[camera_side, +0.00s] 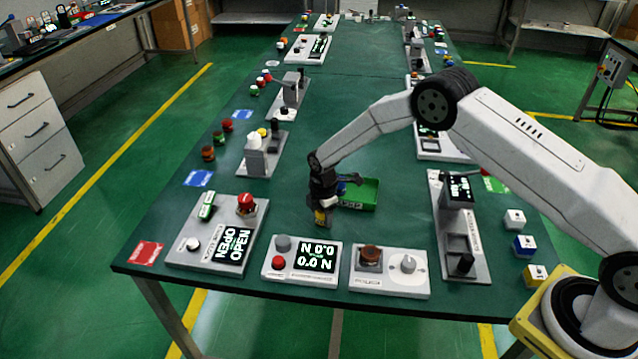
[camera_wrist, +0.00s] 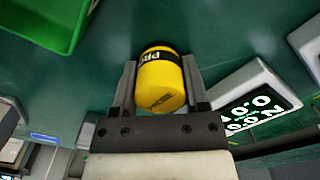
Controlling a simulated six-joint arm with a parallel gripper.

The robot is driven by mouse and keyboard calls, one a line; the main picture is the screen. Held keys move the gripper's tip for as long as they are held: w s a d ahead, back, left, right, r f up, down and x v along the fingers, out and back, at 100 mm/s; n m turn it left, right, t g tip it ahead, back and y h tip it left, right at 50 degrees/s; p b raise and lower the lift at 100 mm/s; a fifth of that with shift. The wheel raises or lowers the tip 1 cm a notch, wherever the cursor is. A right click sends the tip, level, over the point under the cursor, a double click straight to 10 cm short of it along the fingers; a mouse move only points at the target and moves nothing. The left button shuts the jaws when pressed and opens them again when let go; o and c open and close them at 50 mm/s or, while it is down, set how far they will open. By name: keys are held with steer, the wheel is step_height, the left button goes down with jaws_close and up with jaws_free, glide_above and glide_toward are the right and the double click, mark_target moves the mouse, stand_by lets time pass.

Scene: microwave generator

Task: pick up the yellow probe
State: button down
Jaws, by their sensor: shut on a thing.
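The yellow probe (camera_wrist: 160,82) is a short yellow cylinder with a black band and lettering. In the wrist view it sits between the two dark fingers of my gripper (camera_wrist: 160,88), which are shut on it. In the side view my gripper (camera_side: 320,214) points down over the green table, and the yellow of the probe (camera_side: 321,217) shows at its tips. The probe is left of and in front of the green tray. I cannot tell whether it touches the table.
The green tray (camera_side: 368,196) is just behind and right of my gripper. A force display panel (camera_side: 297,275) stands in front, with an OPEN display panel (camera_side: 188,258) at left and a knob panel (camera_side: 420,282) at right. The tabletop (camera_side: 270,212) left of my gripper is clear.

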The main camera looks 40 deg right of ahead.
steer(key=shift+r, duration=0.2)
steer(key=shift+r, duration=0.95)
steer(key=s+d+r, duration=0.1)
steer(key=s+r, duration=0.9)
steer(key=s, duration=0.4)
steer(key=shift+r, duration=0.35)
steer(key=shift+d, duration=0.1)
